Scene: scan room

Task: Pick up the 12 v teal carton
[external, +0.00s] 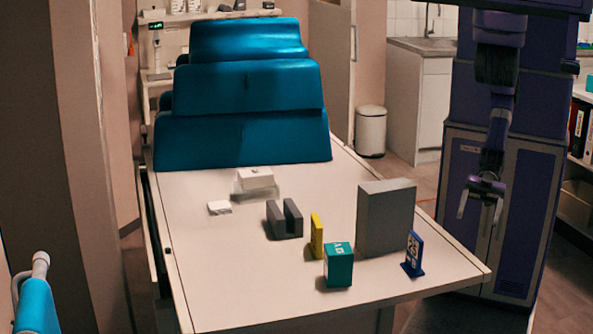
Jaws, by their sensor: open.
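The teal carton (338,270) stands upright on the near part of the white table (215,275), with light markings on its top. A thin yellow block (317,236) stands just behind and left of it. A blue stand with a printed panel (413,255) is to its right, apart from it. My gripper (481,212) hangs off to the right, beyond the table's right edge, well away from the carton. Its fingers are spread and nothing shows between them.
A tall grey block (386,218) stands behind the carton, towards my gripper's side. A grey slotted block (284,220), a white box (255,178) and a small white item (219,208) are farther left. The table's left front is clear. Teal cushions (240,138) rise behind.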

